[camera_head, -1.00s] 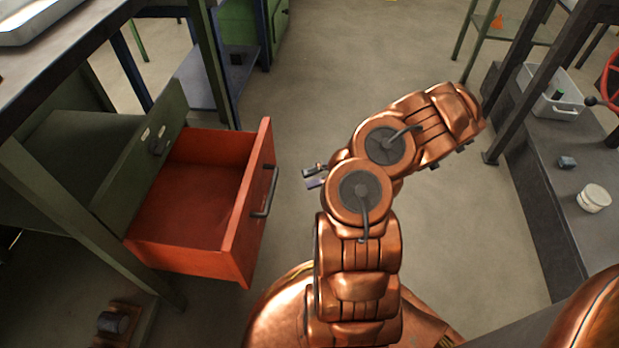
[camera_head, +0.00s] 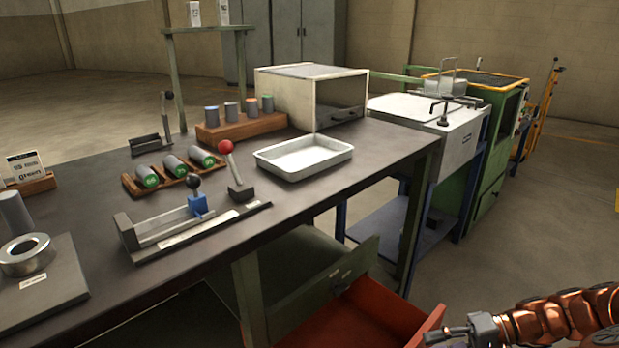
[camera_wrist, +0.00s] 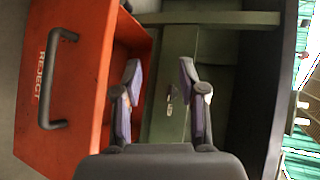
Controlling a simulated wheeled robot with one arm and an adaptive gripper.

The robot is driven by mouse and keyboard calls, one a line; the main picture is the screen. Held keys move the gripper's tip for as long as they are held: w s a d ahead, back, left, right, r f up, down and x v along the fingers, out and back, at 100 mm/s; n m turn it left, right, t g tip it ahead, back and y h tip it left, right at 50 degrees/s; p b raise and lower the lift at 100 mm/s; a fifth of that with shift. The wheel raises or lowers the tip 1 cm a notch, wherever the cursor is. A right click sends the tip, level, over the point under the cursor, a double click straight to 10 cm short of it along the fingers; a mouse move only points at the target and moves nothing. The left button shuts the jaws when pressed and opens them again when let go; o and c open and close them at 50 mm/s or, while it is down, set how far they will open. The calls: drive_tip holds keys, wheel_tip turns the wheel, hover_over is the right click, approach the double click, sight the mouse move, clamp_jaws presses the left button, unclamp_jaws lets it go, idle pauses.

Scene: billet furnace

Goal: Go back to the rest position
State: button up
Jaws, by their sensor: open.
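My gripper (camera_wrist: 160,85) is open and empty in the wrist view, its two fingers spread apart in front of the bench. It also shows at the lower right of the head view (camera_head: 455,334), beside the open drawer, with my copper arm behind it. The red drawer (camera_head: 378,308) is pulled out under the dark workbench (camera_head: 120,295). In the wrist view the drawer (camera_wrist: 92,60) carries the word REJECT and a dark handle (camera_wrist: 50,80) on its front. The drawer's inside is only partly seen.
On the bench stand a white tray (camera_head: 303,160), a rack of cylinders (camera_head: 240,127), a second rack (camera_head: 172,180), a lever fixture (camera_head: 190,215) and a beige box (camera_head: 290,95). A white-topped machine (camera_head: 425,112) stands beyond. The floor at right (camera_head: 560,200) is clear.

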drive_tip(key=s+a+r+n+g+h+p, duration=0.2)
drive_tip(key=s+a+r+g+h+p, duration=0.15)
drive_tip(key=a+r+p, duration=0.6)
drive_tip(key=s+a+r+n+g+h+p, duration=0.25)
drive_tip(key=s+a+r+p, duration=0.2)
drive_tip(key=r, duration=0.95)
drive_tip(key=s+d+r+m+t+h+p, duration=0.2)
drive_tip(key=s+r+h+p, duration=0.6)
drive_tip(key=s+r+p, duration=0.5)
wheel_tip(320, 180, up, 4)
drive_tip(key=shift+d+f+t+p, duration=0.25)
drive_tip(key=shift+d+t+p, duration=0.25)
drive_tip(key=shift+p, duration=0.15)
